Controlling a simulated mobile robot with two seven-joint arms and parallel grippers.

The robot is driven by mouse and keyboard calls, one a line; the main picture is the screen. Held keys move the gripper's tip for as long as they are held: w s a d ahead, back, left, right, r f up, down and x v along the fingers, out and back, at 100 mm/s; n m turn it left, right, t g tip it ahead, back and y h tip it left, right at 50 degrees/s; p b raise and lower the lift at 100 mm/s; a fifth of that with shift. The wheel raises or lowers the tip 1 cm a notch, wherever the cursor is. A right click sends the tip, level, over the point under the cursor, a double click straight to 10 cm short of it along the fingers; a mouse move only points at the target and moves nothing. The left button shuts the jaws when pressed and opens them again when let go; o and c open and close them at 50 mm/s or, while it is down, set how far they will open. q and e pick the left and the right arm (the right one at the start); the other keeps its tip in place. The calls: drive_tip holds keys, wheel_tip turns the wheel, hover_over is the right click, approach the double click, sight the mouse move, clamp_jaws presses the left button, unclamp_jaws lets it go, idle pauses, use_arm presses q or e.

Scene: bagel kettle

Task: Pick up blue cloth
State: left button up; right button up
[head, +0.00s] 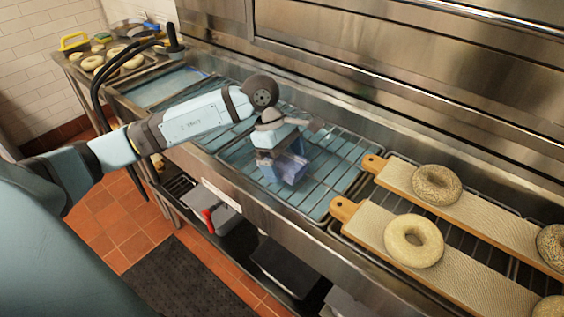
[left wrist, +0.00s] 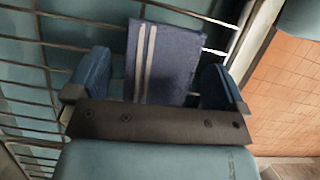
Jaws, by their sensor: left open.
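The blue cloth (left wrist: 163,62) has two pale stripes and lies on a wire rack. In the left wrist view it sits between the two fingers of my open left gripper (left wrist: 158,85), with a gap on each side. In the head view the cloth (head: 291,169) shows partly below the left gripper (head: 277,168), which hides some of it. I cannot tell whether the fingers touch the cloth from above. My right gripper is in neither view.
The wire rack (head: 333,172) covers a steel basin with a front rim. Two wooden boards with bagels (head: 413,240) lie to the right. A black-hosed sprayer and a tray of bagels stand at the far left. A steel wall rises behind.

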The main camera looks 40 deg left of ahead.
sight(285, 160)
use_arm(q)
drive_tip(key=shift+f, duration=0.15)
drive_tip(key=shift+c, duration=0.2)
drive_tip(key=c, duration=1)
drive_tip(key=shift+r, duration=0.3)
wheel_tip(285, 160, up, 20)
drive_tip(key=shift+f+p, duration=0.1)
drive_tip(key=shift+p, duration=0.65)
